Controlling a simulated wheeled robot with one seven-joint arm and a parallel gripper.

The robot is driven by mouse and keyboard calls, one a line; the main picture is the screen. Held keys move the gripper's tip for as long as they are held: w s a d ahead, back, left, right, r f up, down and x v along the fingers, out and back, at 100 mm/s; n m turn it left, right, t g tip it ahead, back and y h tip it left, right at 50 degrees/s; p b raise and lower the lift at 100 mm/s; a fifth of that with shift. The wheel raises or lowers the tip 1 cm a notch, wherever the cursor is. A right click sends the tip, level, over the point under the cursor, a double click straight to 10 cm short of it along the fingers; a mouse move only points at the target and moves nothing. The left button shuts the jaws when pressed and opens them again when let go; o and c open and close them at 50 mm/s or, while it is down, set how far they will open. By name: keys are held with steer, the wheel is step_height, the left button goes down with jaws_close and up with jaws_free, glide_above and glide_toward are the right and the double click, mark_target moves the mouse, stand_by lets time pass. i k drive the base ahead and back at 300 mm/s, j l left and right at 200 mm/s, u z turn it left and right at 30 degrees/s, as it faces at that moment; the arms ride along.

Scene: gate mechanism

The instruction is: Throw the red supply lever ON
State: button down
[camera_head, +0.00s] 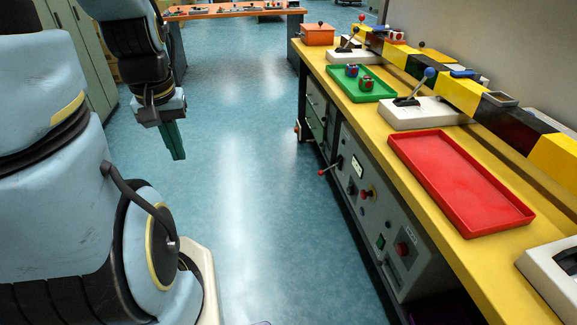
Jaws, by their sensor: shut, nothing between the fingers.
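My gripper (174,145) hangs pointing down over the open floor, left of the bench. Its green fingers are together and hold nothing. It is well apart from the lever.
The yellow bench (470,262) runs along the right side. On it are a red tray (462,182), a green tray (343,82) with small blocks, and white lever boxes (425,113). The blue floor (240,190) between is clear.

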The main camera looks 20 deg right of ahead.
mark_target(320, 172)
steer(key=i+l+u, duration=0.15)
steer(key=i+l, duration=0.25)
steer(key=i+l+u, duration=0.2)
steer(key=i+l, duration=0.15)
steer(key=i+l+u, duration=0.15)
steer(key=i+l, duration=0.2)
steer(key=l, duration=0.3)
